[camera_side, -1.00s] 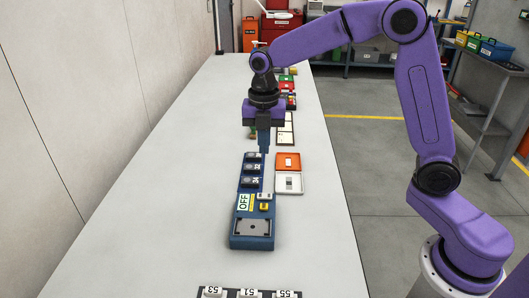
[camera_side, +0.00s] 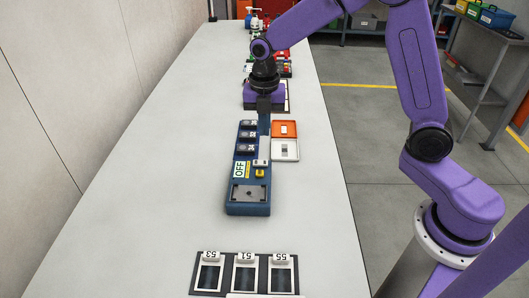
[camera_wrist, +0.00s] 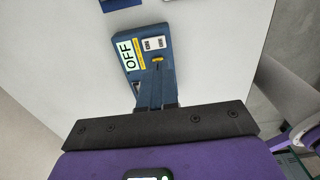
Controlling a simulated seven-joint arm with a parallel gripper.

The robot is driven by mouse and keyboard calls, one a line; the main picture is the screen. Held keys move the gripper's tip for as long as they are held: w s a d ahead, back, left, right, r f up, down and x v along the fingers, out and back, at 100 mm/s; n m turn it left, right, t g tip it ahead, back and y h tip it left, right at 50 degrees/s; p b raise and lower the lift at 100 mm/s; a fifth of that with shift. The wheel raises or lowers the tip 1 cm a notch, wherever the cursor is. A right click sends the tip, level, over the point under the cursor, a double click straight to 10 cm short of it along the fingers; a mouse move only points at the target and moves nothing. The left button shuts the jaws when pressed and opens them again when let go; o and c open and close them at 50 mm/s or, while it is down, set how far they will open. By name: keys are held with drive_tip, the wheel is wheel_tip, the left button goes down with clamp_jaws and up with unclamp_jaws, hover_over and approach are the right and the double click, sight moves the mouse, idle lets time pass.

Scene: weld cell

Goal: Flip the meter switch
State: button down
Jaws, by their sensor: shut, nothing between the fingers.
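The meter is a blue panel (camera_side: 248,208) lying on the table in the side view, with a row of dark number modules along its left and a white OFF label (camera_side: 239,170). A yellow switch (camera_side: 260,174) sits right of the label. In the wrist view the panel's OFF label (camera_wrist: 125,52) and the yellow switch (camera_wrist: 157,60) show just beyond my fingertips. My gripper (camera_side: 264,134) points down over the panel's upper right part, its blue fingers shut and empty. The fingers (camera_wrist: 156,72) hide part of the panel. I cannot tell whether they touch it.
An orange plate (camera_side: 284,129) and a white plate (camera_side: 285,150) with switches lie right of the panel. A black rack with white numbered tags (camera_side: 245,257) lies nearer the front. Other small items stand behind my gripper. The table's left side is clear.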

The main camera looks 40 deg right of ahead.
sight(264, 161)
wheel_tip(264, 161, down, 9)
drive_tip(key=shift+f, duration=0.1)
idle(0.3)
drive_tip(key=shift+f, duration=0.25)
idle(0.4)
drive_tip(key=shift+w+a+r, duration=0.25)
drive_tip(key=shift+w+a, duration=0.3)
drive_tip(key=shift+a, duration=0.05)
drive_tip(key=shift+d, duration=0.1)
